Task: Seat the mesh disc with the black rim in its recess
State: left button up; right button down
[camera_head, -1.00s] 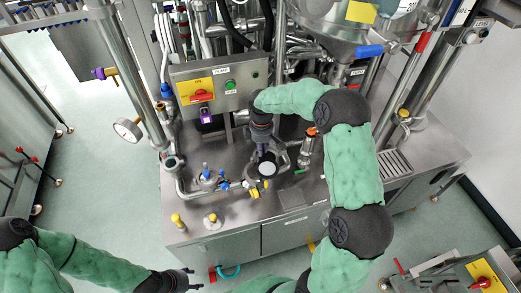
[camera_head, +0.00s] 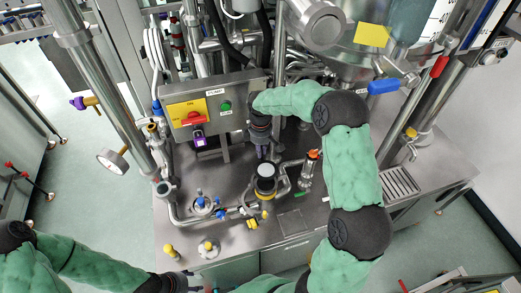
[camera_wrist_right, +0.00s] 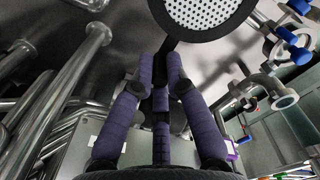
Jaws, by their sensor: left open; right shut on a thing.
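The mesh disc (camera_head: 266,170) is pale with a black rim. In the right wrist view the disc (camera_wrist_right: 203,12) shows close up at the top edge, cut off, with small holes and a dark handle running toward the fingers. My right gripper (camera_head: 262,151) points down just behind the disc. In the wrist view my right gripper (camera_wrist_right: 160,65) is shut on the disc's handle. In the head view the disc overlaps a dark round fitting with a yellow base (camera_head: 265,195); I cannot tell whether they touch. The recess is not clearly visible. My left gripper (camera_head: 185,281) is open and empty at the bottom edge.
Pipes and an orange-capped fitting (camera_head: 309,170) stand right of the disc. Blue-handled valves (camera_head: 203,203) are to its left. A control panel (camera_head: 217,103) with a red switch is behind. The steel bench top (camera_head: 335,210) has some bare room at front right.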

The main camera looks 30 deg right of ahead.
aim_at(261, 163)
jog(key=shift+f, duration=0.1)
jog(key=shift+s+f+b, duration=0.1)
jog(key=shift+f+b, duration=0.6)
jog(key=shift+f, duration=0.25)
jog(key=shift+w+f+b, duration=0.25)
jog(key=shift+f+b, duration=0.4)
jog(key=shift+f, duration=0.4)
jog(key=shift+s+f, duration=0.1)
jog(key=shift+f, duration=0.2)
jog(key=shift+d, duration=0.1)
jog(key=shift+f+b, duration=1.1)
jog(key=shift+f, duration=0.55)
dwell(3.8)
